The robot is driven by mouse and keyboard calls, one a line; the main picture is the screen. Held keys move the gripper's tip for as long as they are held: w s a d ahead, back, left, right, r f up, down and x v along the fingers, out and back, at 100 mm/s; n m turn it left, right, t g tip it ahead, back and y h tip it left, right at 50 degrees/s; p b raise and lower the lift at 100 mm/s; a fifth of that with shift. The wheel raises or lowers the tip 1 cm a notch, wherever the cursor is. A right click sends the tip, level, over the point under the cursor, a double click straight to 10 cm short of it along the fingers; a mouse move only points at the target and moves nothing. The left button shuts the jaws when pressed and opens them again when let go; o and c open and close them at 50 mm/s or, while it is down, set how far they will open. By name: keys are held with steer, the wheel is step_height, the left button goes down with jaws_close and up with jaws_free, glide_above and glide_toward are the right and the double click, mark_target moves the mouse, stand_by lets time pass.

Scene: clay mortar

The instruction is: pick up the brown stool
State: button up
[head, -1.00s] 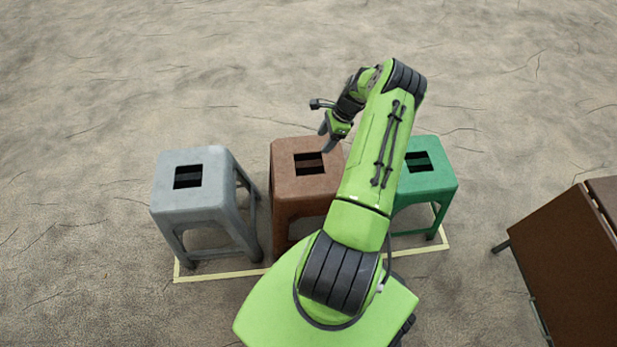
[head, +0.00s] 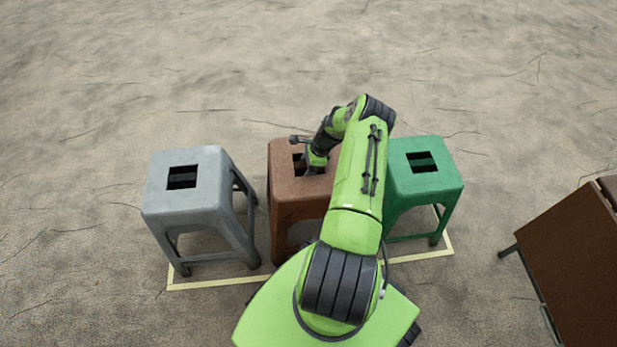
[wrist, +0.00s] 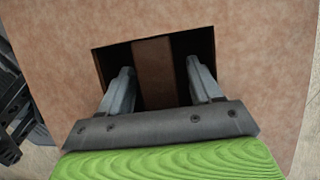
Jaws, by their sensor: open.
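The brown stool (head: 290,190) stands upright in the middle of a row of three stools, partly hidden by my arm in the head view. Its seat (wrist: 260,60) fills the wrist view, with a dark square opening crossed by a brown bar (wrist: 153,72). My gripper (wrist: 160,82) is open, its two grey fingers at the opening, one on each side of the bar. In the head view my gripper (head: 310,167) is over the seat's opening. I cannot tell how deep the fingertips reach.
A grey stool (head: 188,205) stands to the left and a green stool (head: 425,180) to the right, both close by. A pale yellow line (head: 215,284) runs on the ground around them. A brown table-like piece (head: 565,260) stands at the far right. The ground behind is clear.

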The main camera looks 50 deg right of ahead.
steer(key=shift+f, duration=0.1)
stand_by(0.6)
jaws_close()
stand_by(0.3)
stand_by(1.0)
